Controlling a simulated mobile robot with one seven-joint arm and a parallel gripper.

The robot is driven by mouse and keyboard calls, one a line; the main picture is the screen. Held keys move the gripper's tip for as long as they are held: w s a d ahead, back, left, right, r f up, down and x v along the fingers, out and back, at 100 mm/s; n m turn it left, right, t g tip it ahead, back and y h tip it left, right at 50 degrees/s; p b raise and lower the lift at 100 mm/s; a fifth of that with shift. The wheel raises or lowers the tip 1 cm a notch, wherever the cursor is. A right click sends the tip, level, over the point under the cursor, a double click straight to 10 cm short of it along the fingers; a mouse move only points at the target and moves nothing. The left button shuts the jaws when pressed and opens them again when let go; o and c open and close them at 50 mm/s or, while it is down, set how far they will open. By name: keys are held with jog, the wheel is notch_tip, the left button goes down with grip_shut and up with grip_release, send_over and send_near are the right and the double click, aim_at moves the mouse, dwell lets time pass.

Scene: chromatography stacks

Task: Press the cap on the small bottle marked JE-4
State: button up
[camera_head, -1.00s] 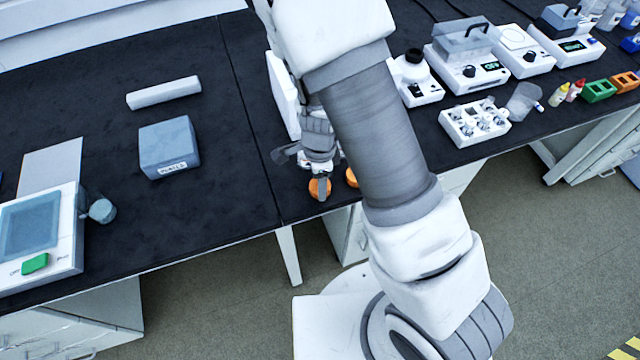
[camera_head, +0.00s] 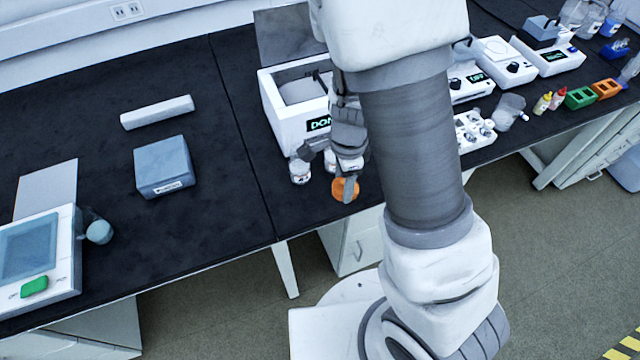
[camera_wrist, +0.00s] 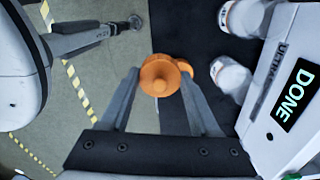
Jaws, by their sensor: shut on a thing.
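My gripper (camera_wrist: 158,78) is shut on an orange cap (camera_wrist: 160,76) with a round knob, between its two fingertips in the wrist view. The orange cap also shows at the fingertips in the head view (camera_head: 345,190), near the bench's front edge. A second orange piece (camera_wrist: 184,66) shows partly behind it in the wrist view. Two small white-capped bottles stand beside the bath, an upper one (camera_wrist: 238,17) and a lower one (camera_wrist: 231,75); they are apart from the held cap. One bottle (camera_head: 299,171) shows left of my gripper in the head view. I cannot read JE-4 on either.
A white ultrasonic bath (camera_head: 288,120) with raised lid and a DONE display stands just behind the bottles. A blue-grey box (camera_head: 163,167) and a white bar (camera_head: 157,112) lie to the left. The bench between box and bath is clear. My arm hides part of the bench.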

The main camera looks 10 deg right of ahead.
jog(key=d+r, duration=0.2)
jog(key=d, duration=0.2)
jog(key=w+a+r+n+p, duration=0.3)
jog(key=w+a+n, duration=0.2)
jog(key=a+n, duration=0.3)
jog(key=w+a+r+n+p, duration=0.3)
jog(key=w+a+n, duration=0.25)
jog(key=n, duration=0.45)
jog(key=shift+d+f+b, duration=0.2)
jog(key=shift+f+b, duration=2.15)
jog(key=shift+f, duration=0.6)
jog(key=shift+f+b, duration=0.15)
jog(key=shift+b, duration=0.3)
jog(key=o, duration=1.4)
